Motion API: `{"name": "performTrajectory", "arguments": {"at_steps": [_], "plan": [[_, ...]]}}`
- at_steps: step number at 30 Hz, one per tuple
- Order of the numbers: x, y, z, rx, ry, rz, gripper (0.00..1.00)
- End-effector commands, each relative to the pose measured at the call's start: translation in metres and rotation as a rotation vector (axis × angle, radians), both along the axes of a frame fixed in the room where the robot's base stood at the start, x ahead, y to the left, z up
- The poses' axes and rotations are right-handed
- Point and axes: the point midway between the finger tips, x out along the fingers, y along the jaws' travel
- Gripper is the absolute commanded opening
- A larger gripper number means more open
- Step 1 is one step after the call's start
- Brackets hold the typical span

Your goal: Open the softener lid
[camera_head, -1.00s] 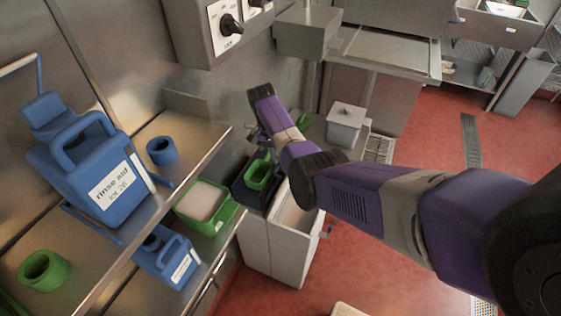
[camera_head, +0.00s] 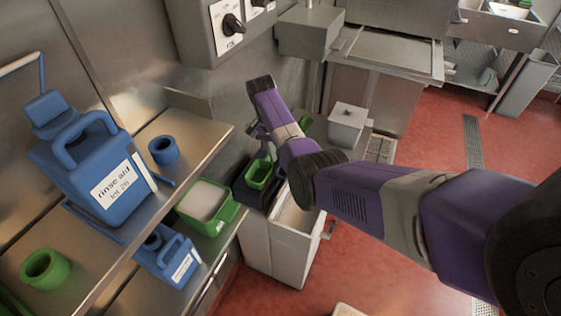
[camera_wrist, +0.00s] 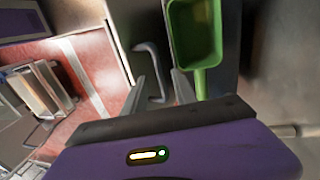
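A pale, box-shaped cabinet (camera_head: 286,243) stands below my arm, with a light, recessed top partly hidden by my wrist. No label reading softener shows, so I cannot tell for sure which part is its lid. A dark panel (camera_head: 243,194) lies at the cabinet's left, bearing a green scoop-like container (camera_head: 260,173). This green container also shows in the wrist view (camera_wrist: 195,35). My gripper (camera_wrist: 156,80) points down beside it, its two grey fingers apart. A dark, bent handle (camera_wrist: 153,62) shows between the fingers, and I cannot tell whether they touch it.
A blue rinse aid jug (camera_head: 98,175) stands on the steel shelf at left, near a blue ring (camera_head: 163,150) and green ring (camera_head: 45,267). A green tub (camera_head: 207,207) sits left of the cabinet. A grey bin (camera_head: 347,125) stands beyond.

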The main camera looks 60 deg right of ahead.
Motion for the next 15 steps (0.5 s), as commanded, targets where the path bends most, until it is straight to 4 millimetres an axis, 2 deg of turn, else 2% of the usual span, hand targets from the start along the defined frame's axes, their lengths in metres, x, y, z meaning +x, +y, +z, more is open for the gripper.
{"name": "performTrajectory", "arguments": {"at_steps": [6,10,15], "plan": [[0.008,0.001,0.033,0.0,-0.002,0.0,0.33],[0.01,0.001,0.044,0.002,0.0,0.0,0.33],[0.01,0.002,0.048,0.003,0.001,0.0,0.33]]}}
